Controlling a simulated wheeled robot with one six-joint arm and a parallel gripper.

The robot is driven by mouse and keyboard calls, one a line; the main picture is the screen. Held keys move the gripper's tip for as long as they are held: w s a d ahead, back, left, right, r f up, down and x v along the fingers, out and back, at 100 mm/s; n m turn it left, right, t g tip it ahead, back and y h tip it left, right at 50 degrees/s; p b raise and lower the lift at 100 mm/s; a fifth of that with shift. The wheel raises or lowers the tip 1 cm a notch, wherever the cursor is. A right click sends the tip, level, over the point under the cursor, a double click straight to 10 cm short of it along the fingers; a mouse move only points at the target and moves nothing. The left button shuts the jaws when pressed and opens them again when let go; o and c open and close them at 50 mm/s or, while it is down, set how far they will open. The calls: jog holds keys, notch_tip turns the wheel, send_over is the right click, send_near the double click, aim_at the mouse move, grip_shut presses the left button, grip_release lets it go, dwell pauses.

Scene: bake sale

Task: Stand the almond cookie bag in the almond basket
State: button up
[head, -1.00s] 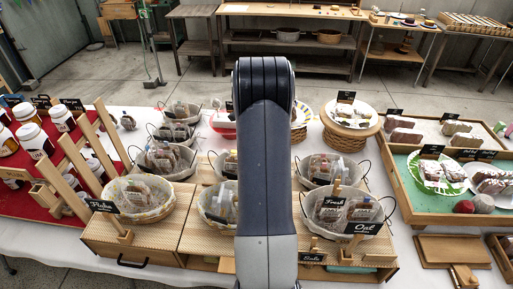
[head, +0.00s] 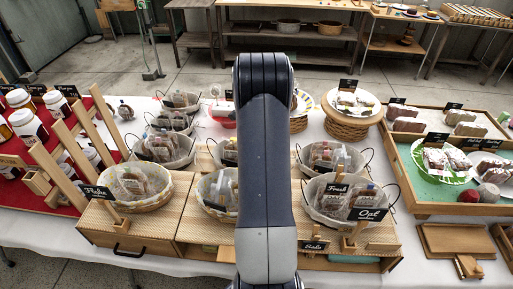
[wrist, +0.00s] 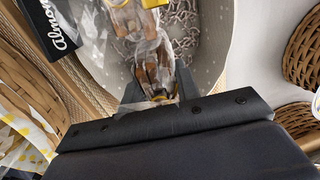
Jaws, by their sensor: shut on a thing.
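In the wrist view my gripper (wrist: 158,94) is shut on a clear bag of brown almond cookies (wrist: 160,66). The bag is between the two dark fingers, over or inside a pale grey basket (wrist: 208,66); I cannot tell whether it touches the bottom. Another clear bag with a yellow part (wrist: 128,18) is just beyond the held one. In the head view my arm hides the gripper and the held bag.
Wicker baskets (wrist: 300,50) stand close on the right, and a yellow-dotted cloth lining (wrist: 22,145) shows at lower left. In the head view, a basket with a "Flake" sign (head: 98,191) is left of my arm and one with an "Oat" sign (head: 367,214) is right.

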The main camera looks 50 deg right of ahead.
jog(key=shift+f+b, duration=0.35)
jog(key=shift+f, duration=0.15)
jog(key=o, duration=0.8)
jog(key=shift+r+p, duration=3.8)
jog(key=shift+r, duration=2.35)
jog(key=shift+f, duration=0.15)
notch_tip(320, 180, down, 10)
jog(key=b, duration=0.6)
jog(key=shift+f+b, duration=0.25)
jog(key=shift+b, duration=0.1)
